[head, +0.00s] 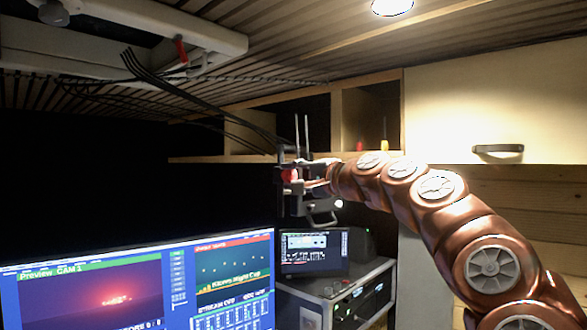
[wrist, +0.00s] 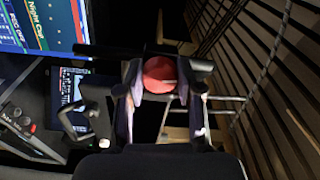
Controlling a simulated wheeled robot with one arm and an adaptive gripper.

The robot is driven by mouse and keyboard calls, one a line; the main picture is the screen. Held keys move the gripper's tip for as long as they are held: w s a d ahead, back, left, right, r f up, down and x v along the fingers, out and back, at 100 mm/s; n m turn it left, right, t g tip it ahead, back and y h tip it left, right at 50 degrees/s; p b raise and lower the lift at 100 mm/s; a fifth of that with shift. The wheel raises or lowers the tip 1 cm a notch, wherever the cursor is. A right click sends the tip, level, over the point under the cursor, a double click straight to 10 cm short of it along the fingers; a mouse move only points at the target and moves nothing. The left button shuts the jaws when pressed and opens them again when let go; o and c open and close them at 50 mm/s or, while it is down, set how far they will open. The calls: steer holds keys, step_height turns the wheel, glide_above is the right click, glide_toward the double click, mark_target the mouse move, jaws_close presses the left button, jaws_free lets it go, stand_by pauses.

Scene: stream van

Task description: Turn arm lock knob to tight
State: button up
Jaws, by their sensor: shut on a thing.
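The red round arm lock knob (wrist: 159,74) shows in the upper middle of the wrist view, set in a dark bracket. It also shows in the head view as a small red spot (head: 289,175) at the end of my arm. My gripper (wrist: 160,86) is shut on the knob, with one finger on each side of it. In the head view my gripper (head: 308,178) partly covers the dark mount around the knob. No tight or loose mark on the knob can be made out.
A large monitor (head: 140,285) stands at the lower left, with a smaller screen (head: 314,250) on a rack case (head: 335,290) behind it. Black cables (head: 200,102) hang from the ceiling towards the mount. Wooden shelves and a cream cabinet (head: 480,100) are at the right.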

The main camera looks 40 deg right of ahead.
steer(key=shift+m+p, duration=0.65)
steer(key=shift+m, duration=0.35)
steer(key=o, duration=1.2)
steer(key=shift+s+d, duration=0.3)
steer(key=shift+s, duration=1.7)
steer(key=shift+s+d, duration=0.25)
steer(key=shift+s, duration=1.75)
steer(key=shift+s+d, duration=0.3)
steer(key=shift+s, duration=1.7)
steer(key=shift+a, duration=0.1)
